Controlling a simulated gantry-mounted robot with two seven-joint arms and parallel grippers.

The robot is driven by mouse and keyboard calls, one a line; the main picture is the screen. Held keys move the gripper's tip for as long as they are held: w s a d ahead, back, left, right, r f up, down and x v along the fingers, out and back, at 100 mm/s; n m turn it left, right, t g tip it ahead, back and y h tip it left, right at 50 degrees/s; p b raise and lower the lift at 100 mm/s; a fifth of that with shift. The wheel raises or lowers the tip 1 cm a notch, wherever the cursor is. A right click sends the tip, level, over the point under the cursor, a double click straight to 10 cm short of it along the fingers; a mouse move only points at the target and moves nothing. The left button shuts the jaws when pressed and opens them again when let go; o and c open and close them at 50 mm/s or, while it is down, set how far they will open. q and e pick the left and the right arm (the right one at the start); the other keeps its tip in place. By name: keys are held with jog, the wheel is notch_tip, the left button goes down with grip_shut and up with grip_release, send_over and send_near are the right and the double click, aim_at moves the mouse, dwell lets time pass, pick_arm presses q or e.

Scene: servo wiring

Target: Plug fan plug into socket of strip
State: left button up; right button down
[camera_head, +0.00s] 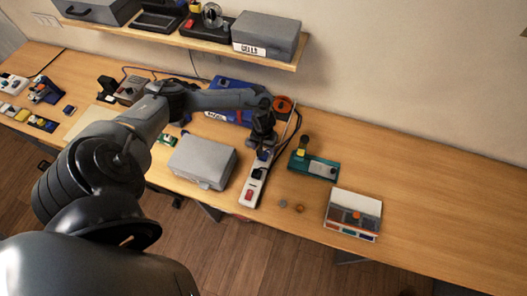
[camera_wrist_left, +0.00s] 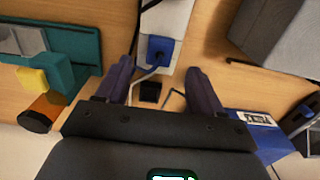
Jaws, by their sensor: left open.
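The white power strip (camera_head: 256,180) lies on the wooden table with a red switch at its near end; part of it shows in the left wrist view (camera_wrist_left: 170,20). A blue plug (camera_wrist_left: 159,48) sits on the strip, with a pale cable running from it. I cannot tell whether this is the fan plug. My left gripper (camera_head: 263,151) is over the far part of the strip. In the left wrist view its fingers (camera_wrist_left: 159,67) are open and apart, with the blue plug just beyond the tips. A small black piece (camera_wrist_left: 150,91) shows between the fingers. My right gripper is out of view.
A grey case (camera_head: 202,162) stands left of the strip. A teal device (camera_head: 314,165) and a small organiser box (camera_head: 353,214) stand to the right. A blue box (camera_head: 232,88) is behind. The table's right side is clear. A shelf (camera_head: 190,40) hangs above.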

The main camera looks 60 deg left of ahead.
pick_arm(q)
jog(key=shift+r, duration=2.45)
